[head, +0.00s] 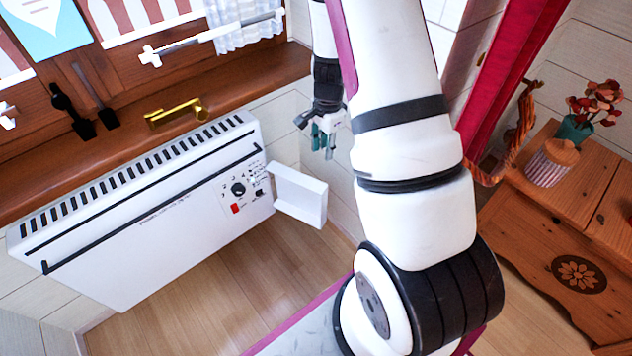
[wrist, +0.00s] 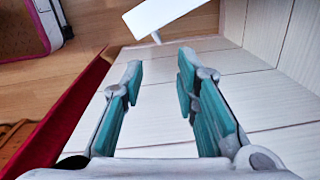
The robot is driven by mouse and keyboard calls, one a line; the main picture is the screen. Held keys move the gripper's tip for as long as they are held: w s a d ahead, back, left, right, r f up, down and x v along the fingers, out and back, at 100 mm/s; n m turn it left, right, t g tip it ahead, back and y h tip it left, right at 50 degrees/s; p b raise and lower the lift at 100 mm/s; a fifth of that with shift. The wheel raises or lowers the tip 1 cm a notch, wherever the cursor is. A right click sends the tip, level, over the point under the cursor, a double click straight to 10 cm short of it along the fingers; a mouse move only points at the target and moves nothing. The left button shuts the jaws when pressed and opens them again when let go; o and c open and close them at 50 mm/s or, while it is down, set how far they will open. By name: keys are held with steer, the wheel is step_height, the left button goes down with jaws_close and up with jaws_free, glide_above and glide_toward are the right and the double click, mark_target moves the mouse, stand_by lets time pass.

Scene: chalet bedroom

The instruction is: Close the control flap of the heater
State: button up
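The white heater (head: 130,215) is fixed to the wall below the window sill. Its control panel (head: 242,190), with a black knob and a red switch, is uncovered at the heater's right end. The white control flap (head: 300,194) stands open, swung out to the right of the panel. My gripper (head: 322,142) is above and slightly right of the flap, apart from it. In the wrist view my gripper (wrist: 160,85) has its teal-padded fingers spread with nothing between them. A white piece, likely the flap (wrist: 165,14), shows beyond the fingertips at the top.
The wooden sill (head: 150,125) with a brass handle (head: 176,112) runs above the heater. A red curtain (head: 510,80) hangs right of my arm. A wooden chest (head: 570,220) with a jar and flowers stands at right. The floor (head: 210,290) before the heater is clear.

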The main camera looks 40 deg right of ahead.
mark_target(326, 184)
steer(key=shift+m, duration=0.5)
steer(key=f+b, duration=0.1)
steer(key=f, duration=0.5)
steer(key=d+f+b, duration=0.1)
steer(key=f+b, duration=0.1)
steer(key=f, duration=0.3)
steer(key=f+b, duration=0.2)
steer(key=f, duration=0.4)
steer(key=shift+w+d+f, duration=0.1)
steer(key=shift+d+f, duration=0.2)
steer(key=shift+f, duration=0.05)
steer(key=shift+c, duration=0.5)
jaws_close()
